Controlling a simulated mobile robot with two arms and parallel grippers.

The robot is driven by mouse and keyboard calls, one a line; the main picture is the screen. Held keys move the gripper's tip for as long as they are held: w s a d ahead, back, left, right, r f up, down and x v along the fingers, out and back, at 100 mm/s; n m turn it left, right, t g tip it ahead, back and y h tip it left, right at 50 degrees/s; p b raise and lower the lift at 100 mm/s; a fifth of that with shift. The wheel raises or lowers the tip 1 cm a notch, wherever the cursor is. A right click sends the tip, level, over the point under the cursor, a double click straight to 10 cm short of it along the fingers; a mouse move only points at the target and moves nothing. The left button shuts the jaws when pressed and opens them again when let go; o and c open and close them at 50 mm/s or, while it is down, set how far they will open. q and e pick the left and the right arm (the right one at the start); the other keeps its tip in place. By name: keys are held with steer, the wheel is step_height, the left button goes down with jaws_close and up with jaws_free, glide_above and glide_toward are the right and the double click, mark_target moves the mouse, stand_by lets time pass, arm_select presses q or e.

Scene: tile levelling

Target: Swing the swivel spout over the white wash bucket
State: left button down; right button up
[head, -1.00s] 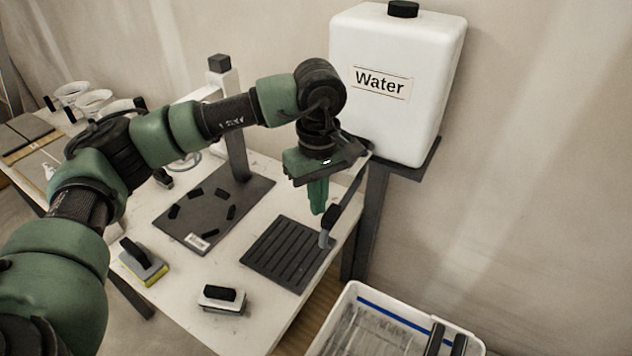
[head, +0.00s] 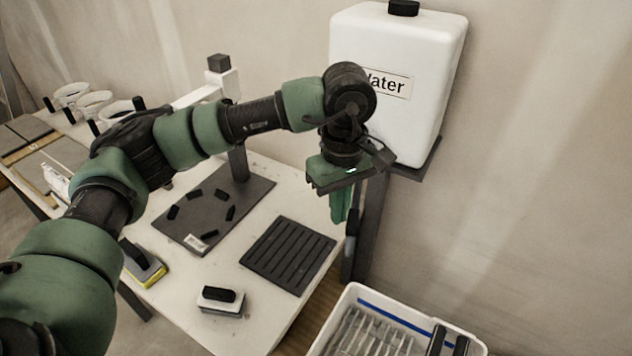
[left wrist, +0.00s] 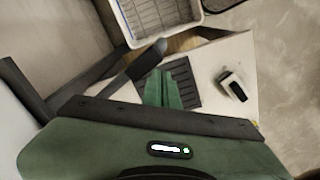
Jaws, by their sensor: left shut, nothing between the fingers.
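The white wash bucket (head: 335,322) stands at the bottom right of the head view, beside the table; its rim also shows at the top of the left wrist view (left wrist: 197,14). The dark swivel spout (head: 352,226) is below the white water tank (head: 385,130), mostly hidden by my left gripper. In the left wrist view the spout (left wrist: 128,74) runs past the fingers, its grey tip near the bucket's rim. My left gripper (head: 341,218) is shut and empty, close beside the spout; I cannot tell whether they touch. My right gripper is not in view.
A ribbed dark tray (head: 288,256) lies at the table's right edge. A white-bodied float (head: 221,300), a yellow-edged sponge float (head: 146,268) and a dark plate with several black pads (head: 205,218) are on the table. The tank's stand post (head: 372,215) is right behind the gripper.

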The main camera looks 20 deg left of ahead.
arm_select(q)
steer(key=shift+w+d+b, duration=0.2)
steer(key=shift+d+b, duration=0.05)
steer(key=shift+d, duration=0.85)
steer(key=shift+w+d+b, duration=0.15)
steer(key=shift+d+b, duration=0.05)
steer(key=shift+d, duration=0.85)
step_height(320, 180, up, 7)
steer(key=w+p, duration=0.1)
steer(key=p, duration=0.1)
steer(key=shift+d+p, duration=0.35)
